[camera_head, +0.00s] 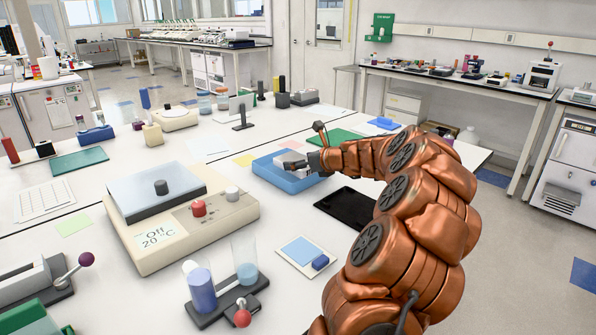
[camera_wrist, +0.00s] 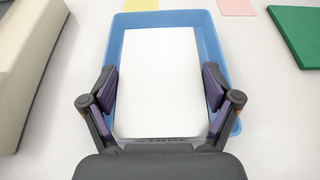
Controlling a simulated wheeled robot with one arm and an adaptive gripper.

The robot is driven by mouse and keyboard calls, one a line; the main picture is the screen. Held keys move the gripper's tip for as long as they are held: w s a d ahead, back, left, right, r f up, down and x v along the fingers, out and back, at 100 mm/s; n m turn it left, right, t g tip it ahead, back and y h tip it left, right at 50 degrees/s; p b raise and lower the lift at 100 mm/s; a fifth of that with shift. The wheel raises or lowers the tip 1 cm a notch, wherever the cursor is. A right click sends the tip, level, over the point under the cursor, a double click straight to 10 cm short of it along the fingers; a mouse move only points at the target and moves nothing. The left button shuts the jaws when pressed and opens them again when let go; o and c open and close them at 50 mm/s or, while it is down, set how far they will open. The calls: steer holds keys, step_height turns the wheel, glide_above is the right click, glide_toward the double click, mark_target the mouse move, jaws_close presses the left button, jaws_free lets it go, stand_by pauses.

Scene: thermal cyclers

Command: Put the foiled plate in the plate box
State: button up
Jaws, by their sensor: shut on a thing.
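The foiled plate (camera_wrist: 160,80) is a pale, flat rectangle in the wrist view, lined up within the outline of the blue plate box (camera_wrist: 208,32). My gripper (camera_wrist: 160,95) has one finger on each long side of the plate and is shut on it. In the head view the blue plate box (camera_head: 268,172) stands on the white bench, with my gripper (camera_head: 296,164) low over its right part. The plate is hardly visible there. I cannot tell whether the plate rests on the box floor or is held just above it.
A beige thermal unit (camera_head: 150,245) stands left of the box. A black tray (camera_head: 347,208) lies to the right front, and a green mat (camera_head: 336,138) lies behind. Yellow and pink notes lie flat beyond the box. A tube holder (camera_head: 228,290) stands at the front.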

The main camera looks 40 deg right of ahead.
steer(key=shift+w+d+f, duration=0.2)
steer(key=shift+w, duration=0.35)
steer(key=shift+f, duration=1.6)
steer(key=shift+f, duration=0.1)
steer(key=o, duration=1)
steer(key=shift+c, duration=0.2)
steer(key=shift+s+r, duration=0.2)
steer(key=shift+s, duration=0.1)
steer(key=v, duration=1.1)
steer(key=shift+s+r, duration=0.15)
steer(key=shift+s, duration=0.05)
